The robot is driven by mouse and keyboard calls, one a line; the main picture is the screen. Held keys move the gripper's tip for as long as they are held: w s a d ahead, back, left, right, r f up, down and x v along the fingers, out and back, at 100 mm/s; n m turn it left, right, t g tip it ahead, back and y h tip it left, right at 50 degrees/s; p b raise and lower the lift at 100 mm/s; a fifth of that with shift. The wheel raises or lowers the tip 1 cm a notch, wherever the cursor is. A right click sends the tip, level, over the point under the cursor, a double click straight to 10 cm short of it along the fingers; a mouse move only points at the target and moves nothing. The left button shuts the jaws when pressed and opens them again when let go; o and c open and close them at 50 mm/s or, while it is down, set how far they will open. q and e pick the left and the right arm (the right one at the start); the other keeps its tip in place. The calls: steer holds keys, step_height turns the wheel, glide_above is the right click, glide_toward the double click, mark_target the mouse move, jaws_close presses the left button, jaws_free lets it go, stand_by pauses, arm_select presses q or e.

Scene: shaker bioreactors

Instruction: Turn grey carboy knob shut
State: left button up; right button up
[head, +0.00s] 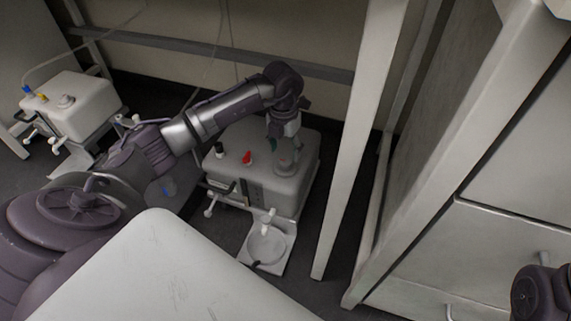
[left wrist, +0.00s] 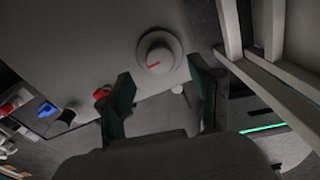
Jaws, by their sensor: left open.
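The grey carboy (head: 262,172) stands on the floor below the frame's rail. Its round grey knob (head: 287,168) is on the top, toward the right side. In the left wrist view the knob (left wrist: 158,54) carries a red mark pointing toward lower left. My left gripper (head: 284,146) is over the knob, pointing down. Its two green-padded fingers are apart in the left wrist view (left wrist: 160,74), with nothing between them, and the knob appears just beyond the fingertips. I cannot tell whether they touch it. My right gripper is out of view.
A red cap (head: 247,157) and a black cap (head: 219,148) sit on the carboy's top, left of the knob. A white dish (head: 267,245) is in front. A second carboy (head: 82,106) stands at far left. A white upright post (head: 357,140) rises close on the right.

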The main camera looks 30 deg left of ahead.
mark_target(285, 161)
arm_select(q)
step_height(285, 161, down, 4)
steer(key=shift+d+f+b, duration=0.1)
steer(key=shift+b, duration=0.65)
steer(key=shift+c, duration=0.2)
steer(key=c, duration=1.1)
